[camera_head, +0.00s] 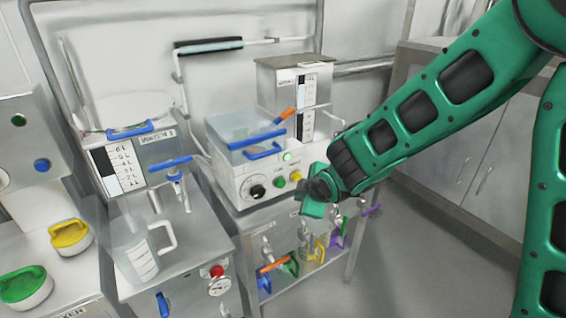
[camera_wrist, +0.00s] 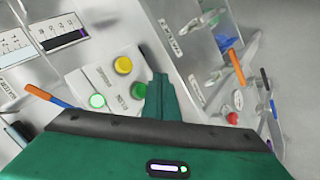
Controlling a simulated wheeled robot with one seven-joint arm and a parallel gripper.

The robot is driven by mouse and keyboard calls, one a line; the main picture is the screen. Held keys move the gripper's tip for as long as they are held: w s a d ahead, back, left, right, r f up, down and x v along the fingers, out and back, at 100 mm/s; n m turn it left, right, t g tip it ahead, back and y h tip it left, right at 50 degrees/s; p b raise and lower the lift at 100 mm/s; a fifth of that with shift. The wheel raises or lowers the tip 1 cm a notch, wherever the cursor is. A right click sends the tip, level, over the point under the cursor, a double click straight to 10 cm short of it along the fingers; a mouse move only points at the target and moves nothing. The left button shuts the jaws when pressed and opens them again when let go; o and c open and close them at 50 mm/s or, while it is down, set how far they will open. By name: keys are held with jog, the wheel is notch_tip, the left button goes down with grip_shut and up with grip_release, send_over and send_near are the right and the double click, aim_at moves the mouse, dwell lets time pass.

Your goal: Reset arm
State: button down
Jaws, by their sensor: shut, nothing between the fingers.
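My gripper (camera_head: 312,205) is at the end of my green arm, in front of the white control box (camera_head: 228,172) in the head view. In the wrist view my gripper (camera_wrist: 160,88) shows its green fingers together and empty, with the box's panel behind them. The panel has a lit green button (camera_wrist: 97,101) and a yellow button (camera_wrist: 123,65). I cannot tell from these views whether the fingertips touch the panel.
A clear measuring jug (camera_head: 138,262) stands on the left bench below the water tank (camera_head: 125,165). Valves with coloured handles (camera_head: 291,265) sit below the control box. A grey cabinet (camera_head: 470,150) stands at right. Open floor (camera_head: 430,265) lies at lower right.

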jog(key=s+d+r+m+g+h, duration=0.1)
jog(key=s+d+r+m+h, duration=0.2)
jog(key=d, duration=0.6)
jog(key=s+d+m+g, duration=0.1)
jog(key=s+d+m, duration=0.25)
jog(key=d, duration=0.65)
jog(key=s+d+r+m+g+h, duration=0.25)
jog(key=d+m, duration=0.25)
jog(key=d, duration=0.4)
jog(key=s+d+r+m+g, duration=0.1)
jog(key=s+d+m, duration=0.2)
jog(key=s, duration=0.5)
jog(key=s+d+r+m+g+y, duration=0.1)
jog(key=s+d+m, duration=0.2)
jog(key=s, duration=0.5)
jog(key=s+d+m+g+y, duration=0.1)
jog(key=s+d+m+g, duration=0.1)
jog(key=s+m, duration=0.3)
jog(key=s+d, duration=0.1)
jog(key=s, duration=0.3)
jog(key=shift+r, duration=0.4)
